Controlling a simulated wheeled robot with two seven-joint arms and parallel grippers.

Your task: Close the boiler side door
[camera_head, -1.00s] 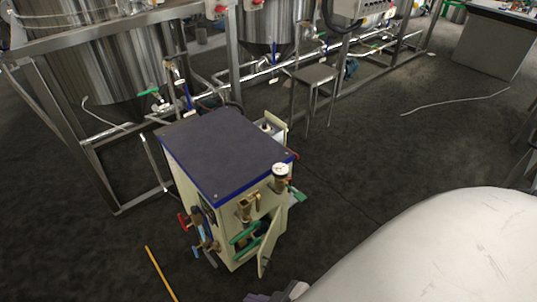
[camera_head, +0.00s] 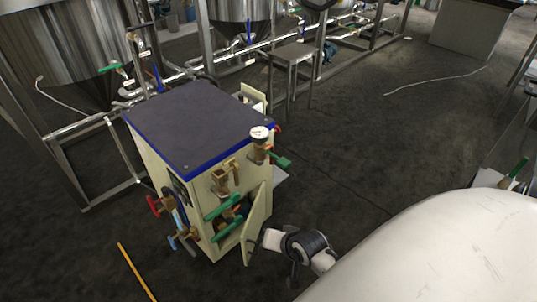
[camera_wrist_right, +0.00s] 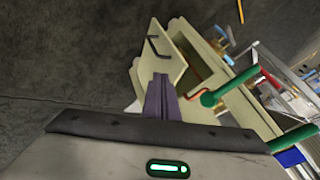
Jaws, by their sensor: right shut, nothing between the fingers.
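The boiler (camera_head: 205,125) is a cream cabinet with a dark, blue-edged top. Its side door (camera_head: 256,225) stands ajar at the lower right, swung out from the opening with valves and pipes inside. In the right wrist view the door (camera_wrist_right: 166,58) is a cream panel with a dark handle (camera_wrist_right: 153,44). My right gripper (camera_wrist_right: 161,86) is shut and empty, its fingertips at the door's near part; I cannot tell whether they touch. In the head view, my right wrist is just right of the door, and the fingertips are not clear. My left gripper is not in view.
Green-handled valves (camera_head: 222,207) and a pressure gauge (camera_head: 260,135) stick out from the boiler. A steel stool (camera_head: 293,57) and tanks on frames stand behind. A yellow strip (camera_head: 136,270) lies on the floor at lower left. The floor right of the boiler is mostly open.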

